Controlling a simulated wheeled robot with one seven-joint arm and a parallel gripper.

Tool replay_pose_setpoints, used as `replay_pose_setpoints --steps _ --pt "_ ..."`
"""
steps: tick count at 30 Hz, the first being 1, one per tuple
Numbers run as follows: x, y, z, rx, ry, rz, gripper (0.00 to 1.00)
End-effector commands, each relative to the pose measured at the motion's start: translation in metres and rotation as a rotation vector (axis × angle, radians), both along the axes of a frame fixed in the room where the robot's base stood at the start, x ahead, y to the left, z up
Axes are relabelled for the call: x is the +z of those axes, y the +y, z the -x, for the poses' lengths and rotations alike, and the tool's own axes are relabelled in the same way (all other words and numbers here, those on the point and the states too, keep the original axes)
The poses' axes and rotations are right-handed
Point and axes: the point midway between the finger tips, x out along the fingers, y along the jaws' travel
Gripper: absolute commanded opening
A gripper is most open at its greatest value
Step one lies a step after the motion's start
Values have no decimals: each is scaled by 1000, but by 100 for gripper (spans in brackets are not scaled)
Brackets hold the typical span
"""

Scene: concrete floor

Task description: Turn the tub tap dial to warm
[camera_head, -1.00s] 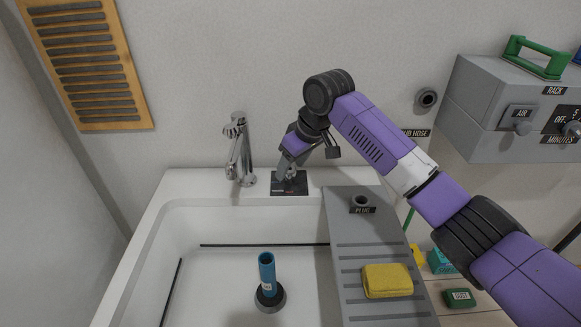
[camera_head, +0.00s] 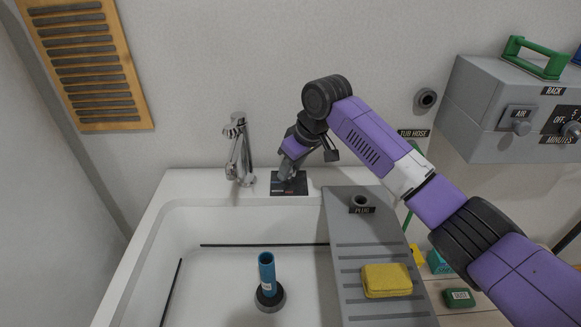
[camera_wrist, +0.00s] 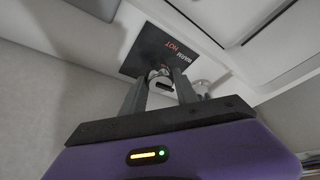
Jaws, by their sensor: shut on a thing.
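The tub tap dial (camera_wrist: 160,74) is a small metal knob on a black plate (camera_head: 289,189) on the tub's back ledge, right of the chrome tap (camera_head: 239,155). In the wrist view the plate (camera_wrist: 160,50) shows the words WARM and HOT in white and red. My gripper (camera_head: 287,174) reaches down to the plate from the upper right. In the wrist view my gripper (camera_wrist: 160,78) has one finger on each side of the dial and is shut on it. The dial's pointer direction is hard to tell; my gripper mostly hides it in the head view.
The tub (camera_head: 215,220) holds a blue cylinder (camera_head: 267,272) standing on a dark round base. A grey ribbed board (camera_head: 345,235) at its right carries a yellow sponge (camera_head: 386,280) and a PLUG-labelled ring (camera_head: 360,201). A grey control box (camera_head: 490,105) hangs at the right.

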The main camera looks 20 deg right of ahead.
Motion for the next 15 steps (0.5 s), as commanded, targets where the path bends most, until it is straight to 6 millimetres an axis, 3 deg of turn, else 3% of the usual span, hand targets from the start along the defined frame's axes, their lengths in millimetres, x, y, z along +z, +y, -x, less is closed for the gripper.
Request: replay_pose_setpoints --steps 15 --pt "1 -1 -1 352 3 -4 0"
